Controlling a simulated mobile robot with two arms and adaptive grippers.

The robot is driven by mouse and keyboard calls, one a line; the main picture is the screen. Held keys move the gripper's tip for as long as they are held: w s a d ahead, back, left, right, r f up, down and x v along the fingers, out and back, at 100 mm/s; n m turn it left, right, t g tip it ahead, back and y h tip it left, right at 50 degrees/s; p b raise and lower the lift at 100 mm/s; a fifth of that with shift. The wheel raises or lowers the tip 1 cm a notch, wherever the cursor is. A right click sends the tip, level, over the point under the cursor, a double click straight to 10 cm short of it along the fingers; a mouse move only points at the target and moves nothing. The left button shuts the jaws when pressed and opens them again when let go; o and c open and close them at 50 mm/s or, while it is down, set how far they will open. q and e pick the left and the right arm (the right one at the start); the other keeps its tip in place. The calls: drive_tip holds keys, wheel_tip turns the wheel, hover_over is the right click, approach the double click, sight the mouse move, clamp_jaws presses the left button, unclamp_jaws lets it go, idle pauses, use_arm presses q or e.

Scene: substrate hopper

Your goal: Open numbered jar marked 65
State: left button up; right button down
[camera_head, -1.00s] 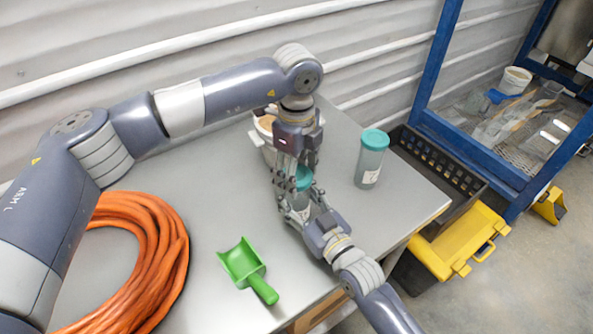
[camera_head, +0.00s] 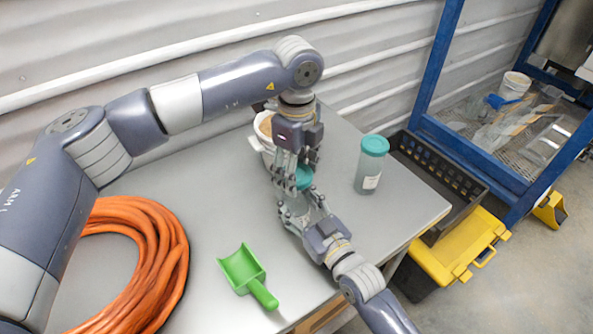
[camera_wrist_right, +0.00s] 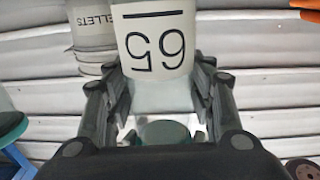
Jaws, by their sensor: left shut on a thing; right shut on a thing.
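A clear jar (camera_head: 298,209) with a teal lid (camera_head: 303,177) stands upright at the table's middle right. My left gripper (camera_head: 296,184) comes down from above and is shut on the lid. My right gripper (camera_head: 300,214) comes from the front right and is shut on the jar's body. In the right wrist view, the jar's white label (camera_wrist_right: 155,40) shows the number 65 upside down between my right fingers (camera_wrist_right: 155,100). The fingers of both grippers hide much of the jar in the head view.
A second teal-lidded jar (camera_head: 369,165) stands to the right. A white bucket (camera_head: 256,143) is behind my left gripper. A green scoop (camera_head: 243,271) and an orange cable coil (camera_head: 170,240) lie on the table. A black crate (camera_head: 440,170) and yellow toolbox (camera_head: 458,248) are beyond the right edge.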

sight(297, 173)
use_arm(q)
drive_tip(key=shift+r, duration=2)
use_arm(e)
drive_tip(key=c, duration=0.6)
unclamp_jaws()
drive_tip(key=shift+c, duration=0.2)
